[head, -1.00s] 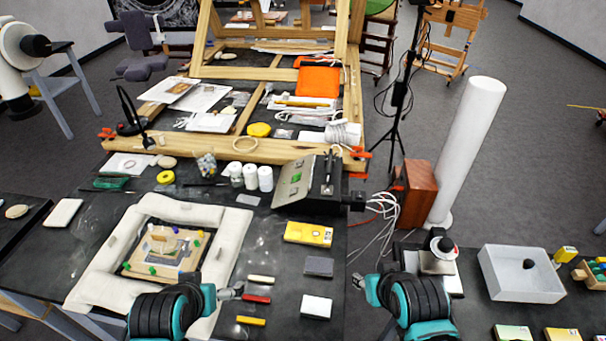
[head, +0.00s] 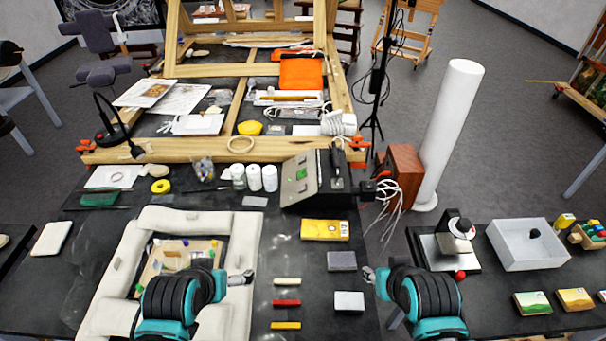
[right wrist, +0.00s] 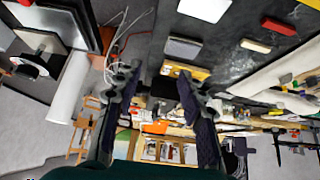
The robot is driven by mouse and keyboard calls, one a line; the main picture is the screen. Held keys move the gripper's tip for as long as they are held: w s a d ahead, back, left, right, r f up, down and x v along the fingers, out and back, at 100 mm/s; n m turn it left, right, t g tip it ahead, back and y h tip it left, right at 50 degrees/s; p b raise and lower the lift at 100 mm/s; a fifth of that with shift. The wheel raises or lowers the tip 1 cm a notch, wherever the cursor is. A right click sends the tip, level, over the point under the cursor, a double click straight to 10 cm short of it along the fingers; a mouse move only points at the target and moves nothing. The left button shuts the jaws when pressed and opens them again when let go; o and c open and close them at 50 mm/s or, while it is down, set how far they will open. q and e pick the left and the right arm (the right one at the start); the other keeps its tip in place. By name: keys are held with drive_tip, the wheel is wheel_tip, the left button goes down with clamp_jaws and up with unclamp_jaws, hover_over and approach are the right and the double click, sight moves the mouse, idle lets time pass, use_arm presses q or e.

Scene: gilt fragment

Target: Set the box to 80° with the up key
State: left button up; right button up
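The control box (head: 299,180) stands at the back of the dark table in the head view. Its sloped grey face carries a small green display; the digits and the individual keys are too small to read. A dark tool (head: 338,163) rests upright on its right side. My right gripper (head: 369,275) is over the table's right front part, well short of the box; the right wrist view shows its two fingers (right wrist: 156,78) spread and empty. My left gripper (head: 243,277) is over the padded frame's right edge, apart from the box; its finger opening is unclear.
A white padded frame (head: 247,230) holds a gilt fragment (head: 170,257). A yellow packet (head: 325,230), grey block (head: 342,261), white block (head: 349,302) and coloured sticks lie before the box. White bottles (head: 254,178) stand left of it; cables (head: 384,195) hang right.

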drive_tip(key=shift+d, duration=0.1)
clamp_jaws()
idle(1.2)
